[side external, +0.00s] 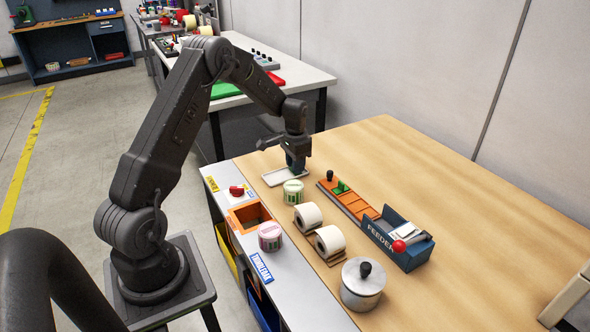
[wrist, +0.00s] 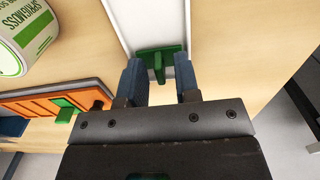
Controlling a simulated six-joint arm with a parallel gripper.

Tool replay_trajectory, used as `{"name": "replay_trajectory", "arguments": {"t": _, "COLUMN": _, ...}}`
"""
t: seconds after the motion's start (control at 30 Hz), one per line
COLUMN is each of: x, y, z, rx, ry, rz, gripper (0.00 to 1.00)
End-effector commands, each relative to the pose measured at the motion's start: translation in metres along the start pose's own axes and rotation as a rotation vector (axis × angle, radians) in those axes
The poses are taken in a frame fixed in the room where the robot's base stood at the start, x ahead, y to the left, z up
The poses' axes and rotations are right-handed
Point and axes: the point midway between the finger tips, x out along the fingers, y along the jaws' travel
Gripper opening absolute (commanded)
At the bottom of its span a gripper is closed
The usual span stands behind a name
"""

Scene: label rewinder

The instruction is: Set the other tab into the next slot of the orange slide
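A green tab (wrist: 158,60) lies in the white tray (wrist: 118,18), between the fingertips of my gripper (wrist: 160,78) in the wrist view. The fingers are apart, with a visible gap beside the tab's narrow part. In the side view my gripper (side external: 296,165) is low over the white tray (side external: 271,180), and the tab there is hidden. The orange slide (side external: 356,207) runs to the blue feeder, with one green tab (side external: 341,187) standing in it near the black knob (side external: 330,175). The slide (wrist: 35,105) and its green tab (wrist: 65,109) also show at left in the wrist view.
A green-labelled roll (side external: 293,192) stands close to the tray. Two white rolls (side external: 308,215) on holders, a pink-labelled roll (side external: 270,236) and a metal pot (side external: 362,286) stand nearer. The blue feeder (side external: 398,240) has a red ball. The wooden table behind the slide is clear.

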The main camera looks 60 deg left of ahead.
Motion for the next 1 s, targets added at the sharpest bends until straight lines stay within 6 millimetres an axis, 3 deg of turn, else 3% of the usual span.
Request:
{"name": "replay_trajectory", "arguments": {"t": 0.33, "x": 0.0, "y": 0.0, "z": 0.0, "rx": 0.0, "ry": 0.0, "rz": 0.0, "gripper": 0.0}}
{"name": "replay_trajectory", "arguments": {"t": 0.53, "x": -0.004, "y": 0.0, "z": 0.0, "rx": 0.0, "ry": 0.001, "rz": -0.001, "gripper": 0.0}}
{"name": "replay_trajectory", "arguments": {"t": 1.0, "x": -0.036, "y": 0.0, "z": 0.0, "rx": 0.0, "ry": 0.001, "rz": -0.001, "gripper": 0.0}}
